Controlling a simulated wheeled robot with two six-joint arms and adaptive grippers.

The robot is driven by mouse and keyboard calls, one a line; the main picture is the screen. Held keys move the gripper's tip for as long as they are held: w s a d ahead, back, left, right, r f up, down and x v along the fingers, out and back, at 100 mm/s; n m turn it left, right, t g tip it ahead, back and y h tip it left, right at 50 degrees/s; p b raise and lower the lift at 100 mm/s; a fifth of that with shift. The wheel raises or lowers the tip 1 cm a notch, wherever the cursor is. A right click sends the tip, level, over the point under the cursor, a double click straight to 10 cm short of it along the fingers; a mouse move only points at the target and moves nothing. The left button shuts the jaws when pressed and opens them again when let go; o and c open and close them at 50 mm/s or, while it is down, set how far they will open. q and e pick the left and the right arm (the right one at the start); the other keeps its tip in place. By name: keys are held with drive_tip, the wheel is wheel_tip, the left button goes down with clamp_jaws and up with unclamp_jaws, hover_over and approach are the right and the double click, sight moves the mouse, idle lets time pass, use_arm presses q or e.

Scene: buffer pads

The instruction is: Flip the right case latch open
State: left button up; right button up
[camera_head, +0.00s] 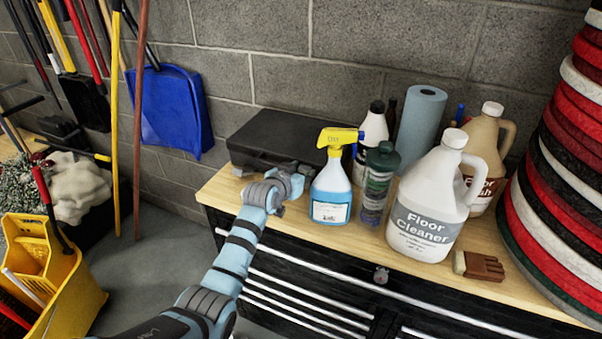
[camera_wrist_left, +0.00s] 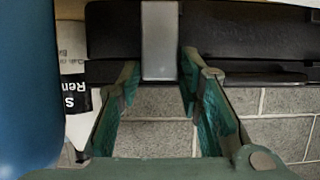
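The black case (camera_head: 282,134) lies closed on the wooden bench top, against the wall. In the left wrist view the case (camera_wrist_left: 225,32) fills the top, and a light grey latch (camera_wrist_left: 160,40) stands out on it. My left gripper (camera_head: 287,168) is in front of the case, close to its right end. In the wrist view its two teal-padded fingers (camera_wrist_left: 160,62) are apart, one on each side of the latch. I cannot tell whether they touch it. The gripper and arm hide part of the case front in the head view. My right gripper is not in view.
A spray bottle (camera_head: 331,187) with blue liquid stands just right of my left gripper. A green-capped bottle (camera_head: 377,190), a floor cleaner jug (camera_head: 428,205), a blue paper roll (camera_head: 420,125) and a brush (camera_head: 480,266) stand further right. Red and black pads (camera_head: 560,190) are stacked at the right.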

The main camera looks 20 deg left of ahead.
use_arm(q)
clamp_jaws()
drive_tip(key=t+b, duration=0.1)
drive_tip(key=s+f+t+b, duration=0.1)
drive_tip(key=b, duration=0.1)
drive_tip(key=shift+f, duration=0.25)
drive_tip(key=shift+s+r+t+b, duration=0.1)
drive_tip(key=shift+s+t+b, duration=0.15)
drive_tip(key=shift+t+b, duration=0.2)
drive_tip(key=shift+r, duration=0.25)
drive_tip(key=shift+o, duration=1.4)
unclamp_jaws()
drive_tip(key=shift+a, duration=0.1)
drive_tip(key=s+r, duration=0.1)
drive_tip(key=s, duration=1.1)
drive_tip(key=shift+a+r, duration=0.35)
drive_tip(key=shift+a, duration=0.05)
